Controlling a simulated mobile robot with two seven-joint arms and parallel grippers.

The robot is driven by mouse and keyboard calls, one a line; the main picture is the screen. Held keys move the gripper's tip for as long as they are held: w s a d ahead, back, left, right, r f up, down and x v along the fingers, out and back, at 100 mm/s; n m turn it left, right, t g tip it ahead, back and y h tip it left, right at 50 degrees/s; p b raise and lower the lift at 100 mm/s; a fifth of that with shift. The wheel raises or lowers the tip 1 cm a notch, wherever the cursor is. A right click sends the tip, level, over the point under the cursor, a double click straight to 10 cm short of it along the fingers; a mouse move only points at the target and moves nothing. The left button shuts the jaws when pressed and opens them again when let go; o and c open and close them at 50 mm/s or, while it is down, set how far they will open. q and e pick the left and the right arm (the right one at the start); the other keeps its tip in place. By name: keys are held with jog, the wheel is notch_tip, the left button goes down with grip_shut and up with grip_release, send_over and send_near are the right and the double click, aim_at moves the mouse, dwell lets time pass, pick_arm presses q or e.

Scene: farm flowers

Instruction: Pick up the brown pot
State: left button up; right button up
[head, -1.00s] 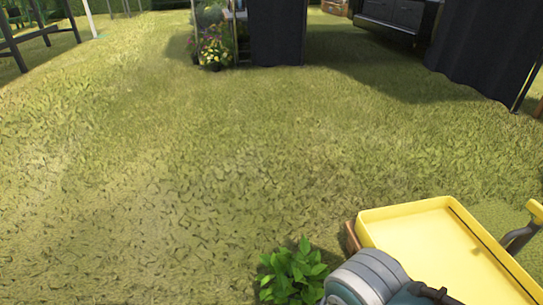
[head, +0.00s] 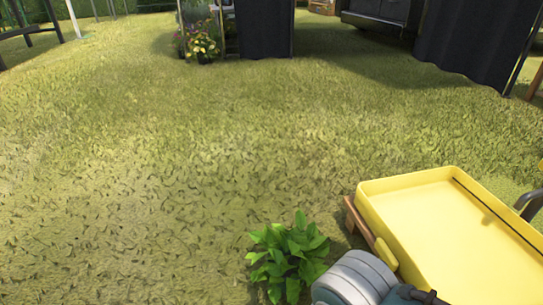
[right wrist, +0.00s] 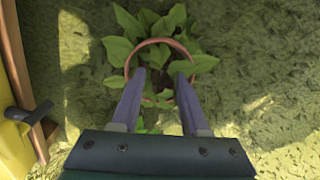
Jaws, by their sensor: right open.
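In the right wrist view, a round brown pot (right wrist: 164,43) is seen from above on the grass, with green leaves growing out over its rim. My right gripper (right wrist: 160,75) is open, its two fingers reaching over the near part of the pot opening among the leaves. I cannot tell whether the fingers touch the rim. In the head view the leafy plant (head: 288,255) shows at the bottom, beside my right arm, and its pot is hidden under the leaves. My left gripper is not in view.
A yellow tray (head: 372,190) on a wooden frame stands just right of the plant. The frame's edge (right wrist: 22,75) shows at the left of the right wrist view. Potted flowers (head: 202,42) and a dark curtain (head: 264,30) stand far off. The grass left of the plant is open.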

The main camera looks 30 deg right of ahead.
jog(key=shift+f, duration=0.6)
jog(key=shift+r, duration=0.15)
jog(key=shift+c, duration=0.3)
grip_shut()
dwell(0.5)
